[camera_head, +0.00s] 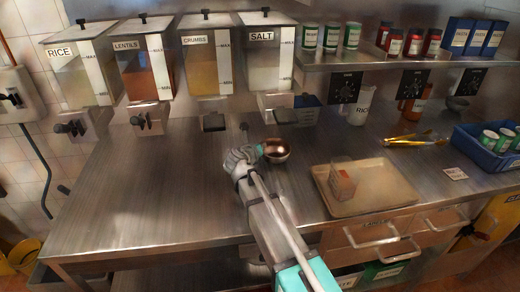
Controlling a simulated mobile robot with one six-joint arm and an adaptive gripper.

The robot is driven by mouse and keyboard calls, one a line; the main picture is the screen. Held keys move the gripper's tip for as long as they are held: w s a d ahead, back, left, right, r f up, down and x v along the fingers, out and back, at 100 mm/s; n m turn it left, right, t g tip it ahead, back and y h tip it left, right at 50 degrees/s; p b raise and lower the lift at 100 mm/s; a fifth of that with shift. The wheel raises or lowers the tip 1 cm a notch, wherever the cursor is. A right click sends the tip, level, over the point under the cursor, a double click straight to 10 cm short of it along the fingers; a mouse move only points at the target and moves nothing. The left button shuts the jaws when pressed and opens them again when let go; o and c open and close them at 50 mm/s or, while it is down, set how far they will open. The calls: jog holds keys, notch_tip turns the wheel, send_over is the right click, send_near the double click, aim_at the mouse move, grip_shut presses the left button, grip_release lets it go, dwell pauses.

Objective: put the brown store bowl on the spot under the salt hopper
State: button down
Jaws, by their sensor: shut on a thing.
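The brown store bowl (279,155) is a small, shiny, copper-brown bowl, upright in the middle of the steel counter area. My gripper (261,150) is shut on its left rim. I cannot tell whether the bowl touches the counter. The salt hopper (263,55) is a clear-fronted bin labelled SALT on the back wall, the rightmost of the row. I cannot make out a marked spot there.
The crumbs (208,60), lentils (143,65) and rice (79,70) hoppers hang to the left. A beige tray (385,205) holding a clear container (342,182) lies right of the bowl. Tongs (415,139) and a blue crate (475,152) are farther right. The left counter is clear.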

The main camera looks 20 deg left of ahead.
jog(key=shift+f, duration=0.1)
jog(key=c, duration=0.8)
grip_release()
jog(key=shift+r, duration=0.2)
jog(key=shift+s+r, duration=0.1)
jog(key=shift+s, duration=0.15)
jog(key=p+v, duration=0.3)
jog(key=v, duration=0.6)
jog(key=shift+s+r+p, duration=0.1)
jog(key=shift+s+p, duration=0.2)
jog(key=shift+v, duration=0.95)
